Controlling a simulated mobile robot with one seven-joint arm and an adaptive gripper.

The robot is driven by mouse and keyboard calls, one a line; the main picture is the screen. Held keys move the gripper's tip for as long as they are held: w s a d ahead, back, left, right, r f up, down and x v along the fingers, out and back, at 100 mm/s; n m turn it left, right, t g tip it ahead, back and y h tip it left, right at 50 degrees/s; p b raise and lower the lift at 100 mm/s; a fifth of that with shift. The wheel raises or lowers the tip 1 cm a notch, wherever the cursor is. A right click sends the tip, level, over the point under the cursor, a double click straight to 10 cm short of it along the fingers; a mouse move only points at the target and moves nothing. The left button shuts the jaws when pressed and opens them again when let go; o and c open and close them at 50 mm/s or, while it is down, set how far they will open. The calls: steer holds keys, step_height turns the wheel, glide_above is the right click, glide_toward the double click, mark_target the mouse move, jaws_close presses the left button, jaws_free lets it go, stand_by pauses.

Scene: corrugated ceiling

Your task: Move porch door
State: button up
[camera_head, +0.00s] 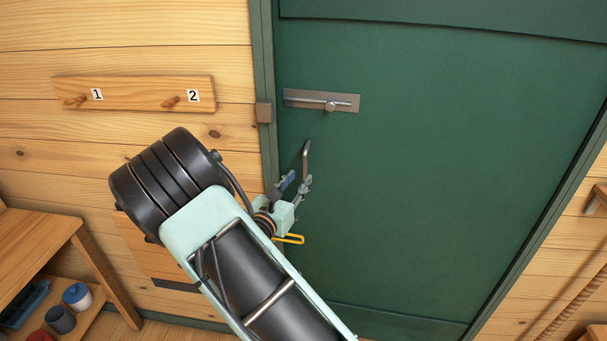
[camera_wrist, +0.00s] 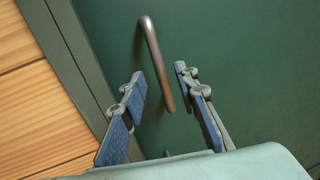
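The green porch door (camera_head: 430,170) fills the right of the head view and looks closed in its frame. A grey bar handle (camera_head: 306,152) is near its left edge; it also shows in the wrist view (camera_wrist: 151,42). Above it is a slide bolt (camera_head: 325,101), whose rod stops short of the keeper (camera_head: 264,112) on the frame. My gripper (camera_head: 295,183) is open at the handle's lower part. In the wrist view, the handle's lower end lies between the two blue-grey fingers (camera_wrist: 160,76), with gaps on both sides. Whether either finger touches it I cannot tell.
A wooden peg board (camera_head: 135,93) marked 1 and 2 is on the plank wall left of the door. A wooden shelf unit (camera_head: 98,270) with cups stands at lower left. A rope (camera_head: 572,302) hangs at lower right.

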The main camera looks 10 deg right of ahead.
steer(key=v, duration=0.7)
steer(key=shift+r, duration=0.1)
